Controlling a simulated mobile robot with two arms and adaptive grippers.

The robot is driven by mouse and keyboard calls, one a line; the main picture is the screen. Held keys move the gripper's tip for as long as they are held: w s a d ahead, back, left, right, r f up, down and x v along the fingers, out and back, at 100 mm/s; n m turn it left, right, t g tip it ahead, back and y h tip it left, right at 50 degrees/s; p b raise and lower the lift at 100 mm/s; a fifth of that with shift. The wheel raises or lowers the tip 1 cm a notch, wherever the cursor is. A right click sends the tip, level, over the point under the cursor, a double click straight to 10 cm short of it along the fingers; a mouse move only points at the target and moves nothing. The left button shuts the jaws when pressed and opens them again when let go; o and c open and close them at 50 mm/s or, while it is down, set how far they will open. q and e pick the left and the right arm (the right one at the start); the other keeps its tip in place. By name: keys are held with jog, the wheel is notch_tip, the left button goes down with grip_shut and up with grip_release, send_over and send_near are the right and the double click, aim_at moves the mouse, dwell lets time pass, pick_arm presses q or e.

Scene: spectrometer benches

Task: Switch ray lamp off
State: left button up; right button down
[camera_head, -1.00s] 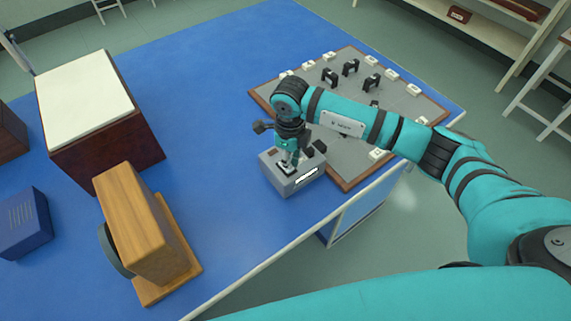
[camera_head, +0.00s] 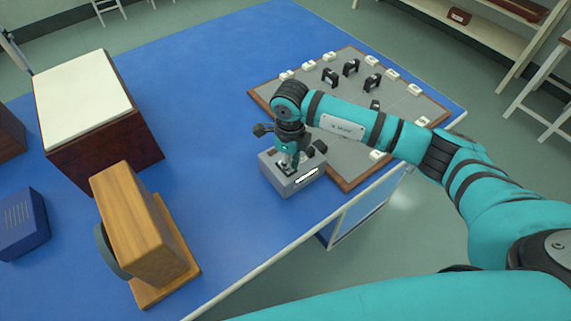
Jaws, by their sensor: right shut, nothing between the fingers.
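The ray lamp appears to be the small grey box (camera_head: 289,186) near the front edge of the blue table. It has a bright white lit slot (camera_head: 307,175) on its front-right face and a dark switch area (camera_head: 284,166) on top. My right gripper (camera_head: 289,167) points down onto the top of the box, shut and empty, with its fingertips at or just above the switch area. Whether they touch the switch, and the switch's position, I cannot tell. My left gripper is not in view.
A grey board (camera_head: 355,165) with a brown rim, several black holders and white labelled blocks lies behind the box. On the left stand a wooden device (camera_head: 140,225), a dark box with a pale top (camera_head: 82,95) and a blue box (camera_head: 22,225). Blue table (camera_head: 215,120) between is clear.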

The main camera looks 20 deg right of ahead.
jog(key=shift+s+f, duration=0.1)
jog(key=shift+f, duration=0.15)
jog(key=shift+r, duration=0.15)
jog(key=shift+r+p, duration=0.55)
jog(key=shift+r, duration=0.35)
jog(key=shift+r+p, duration=1.25)
jog(key=shift+r, duration=1.3)
